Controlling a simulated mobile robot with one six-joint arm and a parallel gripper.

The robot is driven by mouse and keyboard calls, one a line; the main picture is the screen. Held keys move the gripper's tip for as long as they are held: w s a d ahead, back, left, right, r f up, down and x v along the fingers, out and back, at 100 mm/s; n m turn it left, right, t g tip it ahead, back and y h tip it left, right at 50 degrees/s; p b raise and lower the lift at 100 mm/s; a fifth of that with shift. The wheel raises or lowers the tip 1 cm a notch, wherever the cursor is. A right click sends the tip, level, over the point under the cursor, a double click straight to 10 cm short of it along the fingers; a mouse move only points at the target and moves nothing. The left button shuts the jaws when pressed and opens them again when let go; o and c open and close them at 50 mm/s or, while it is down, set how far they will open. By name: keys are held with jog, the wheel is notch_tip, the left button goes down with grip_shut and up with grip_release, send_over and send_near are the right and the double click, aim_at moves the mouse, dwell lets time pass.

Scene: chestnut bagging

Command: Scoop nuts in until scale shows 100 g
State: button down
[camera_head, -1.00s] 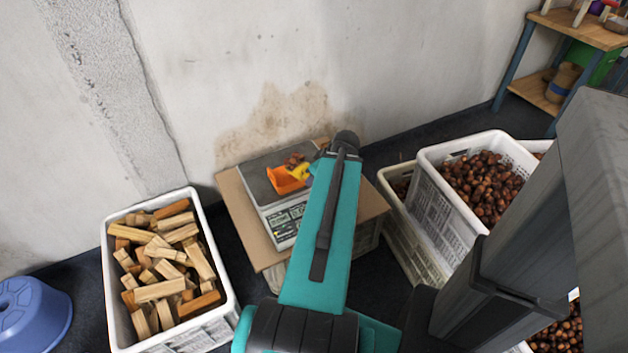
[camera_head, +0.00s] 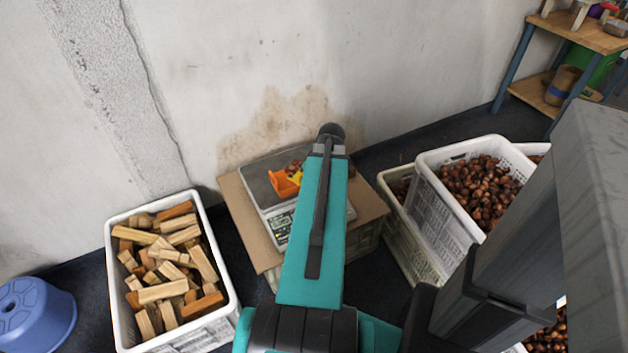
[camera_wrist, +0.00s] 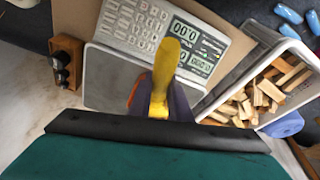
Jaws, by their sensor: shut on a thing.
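The orange scoop (camera_head: 285,184) hangs over the grey plate of the kitchen-type scale (camera_head: 258,181) in the head view, with brown chestnuts (camera_head: 294,166) in it. Its yellow handle (camera_wrist: 163,75) shows in the wrist view. My gripper (camera_wrist: 160,98) is shut on this handle; in the head view my arm hides it. Only a sliver of orange bowl shows in the wrist view. The scale's display (camera_wrist: 193,47) reads zeros there, and its plate looks bare around the gripper. Whether the scoop touches the plate cannot be told.
The scale stands on a cardboard-topped support (camera_head: 236,206) by the wall. A white crate of wood blocks (camera_head: 113,283) stands left of it. A white crate of chestnuts (camera_head: 437,208) stands to the right, on another crate.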

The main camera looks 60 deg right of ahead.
jog(key=shift+w+d+r+g+y+p, duration=0.15)
jog(key=shift+w+r+g+p, duration=0.15)
jog(key=shift+r+g+p, duration=0.5)
jog(key=shift+w+d+r+g+y+p, duration=0.2)
jog(key=shift+r+p, duration=0.25)
jog(key=shift+p, duration=0.6)
jog(key=shift+w+d+r+g+y+p, duration=0.1)
jog(key=shift+w+r+g+y+p, duration=0.15)
jog(key=shift+w+r+g+p, duration=0.5)
jog(key=shift+w+d+r+g+y+p, duration=0.15)
jog(key=shift+r+g+p, duration=0.3)
jog(key=shift+p, duration=0.6)
jog(key=shift+w+g+p, duration=0.25)
jog(key=shift+g+p, duration=0.05)
jog(key=shift+p, duration=0.1)
jog(key=shift+s+a+f+b, duration=0.1)
jog(key=shift+s+f+b, duration=0.1)
jog(key=shift+b, duration=0.1)
